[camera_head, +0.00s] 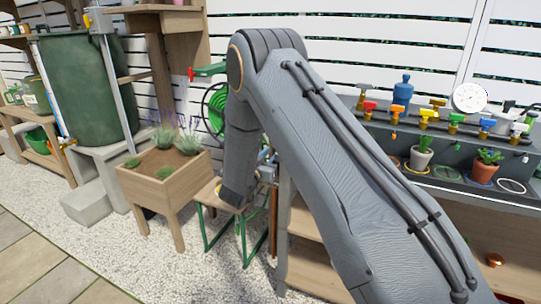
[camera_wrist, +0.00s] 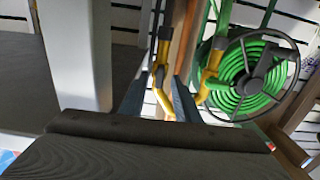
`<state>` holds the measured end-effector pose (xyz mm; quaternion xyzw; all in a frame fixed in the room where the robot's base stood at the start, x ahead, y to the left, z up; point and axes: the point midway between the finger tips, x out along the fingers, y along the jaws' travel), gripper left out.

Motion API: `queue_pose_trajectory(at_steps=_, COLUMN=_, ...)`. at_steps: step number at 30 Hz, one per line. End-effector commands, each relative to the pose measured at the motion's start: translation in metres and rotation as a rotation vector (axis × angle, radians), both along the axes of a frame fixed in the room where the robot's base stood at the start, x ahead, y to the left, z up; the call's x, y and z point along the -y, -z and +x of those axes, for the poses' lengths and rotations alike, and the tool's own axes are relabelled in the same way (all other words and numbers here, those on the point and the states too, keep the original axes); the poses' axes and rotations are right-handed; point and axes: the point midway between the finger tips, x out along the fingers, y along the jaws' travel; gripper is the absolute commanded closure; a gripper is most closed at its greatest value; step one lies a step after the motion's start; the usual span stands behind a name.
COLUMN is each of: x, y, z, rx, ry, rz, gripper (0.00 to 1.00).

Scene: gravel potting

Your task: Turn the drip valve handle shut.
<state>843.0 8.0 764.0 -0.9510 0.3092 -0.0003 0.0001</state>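My gripper (camera_wrist: 160,96) shows in the wrist view as two dark fingers standing apart. A yellow fitting with a bent lower end (camera_wrist: 161,72) appears in the gap between them, in front of a brown upright post. I cannot tell whether it lies within the fingers or beyond them, or whether it is touched. In the head view the fingertips are largely hidden by my arm. Several small brass valves with coloured handles (camera_head: 425,114) stand in a row on the right-hand bench. The frames do not make clear which valve is the drip valve.
A green hose reel (camera_wrist: 255,78) stands right of my gripper. A pale upright post (camera_wrist: 75,50) stands left. In the head view, a wooden planter (camera_head: 160,197) and a green barrel (camera_head: 88,85) stand left. Potted plants (camera_head: 421,152) stand below the valves. Gravel is open in front.

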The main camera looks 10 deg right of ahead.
Motion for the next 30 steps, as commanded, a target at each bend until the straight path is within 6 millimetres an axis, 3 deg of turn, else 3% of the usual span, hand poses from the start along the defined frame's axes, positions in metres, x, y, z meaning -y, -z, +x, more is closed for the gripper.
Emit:
queue_pose_trajectory(at_steps=3, x=-0.0002, y=0.0002, z=-0.0002, rx=0.000, ry=0.000, rz=0.000, gripper=0.73)
queue_pose_trajectory(at_steps=8, x=-0.0005, y=0.0002, z=-0.0003, rx=0.000, ry=0.000, rz=0.000, gripper=1.00)
queue_pose_trajectory(at_steps=20, x=-0.0029, y=0.0003, z=-0.0002, rx=0.022, ry=-0.004, rz=0.031, gripper=1.00)
queue_pose_trajectory(at_steps=30, x=-0.0023, y=0.0011, z=-0.0007, rx=0.151, ry=-0.005, rz=0.211, gripper=1.00)
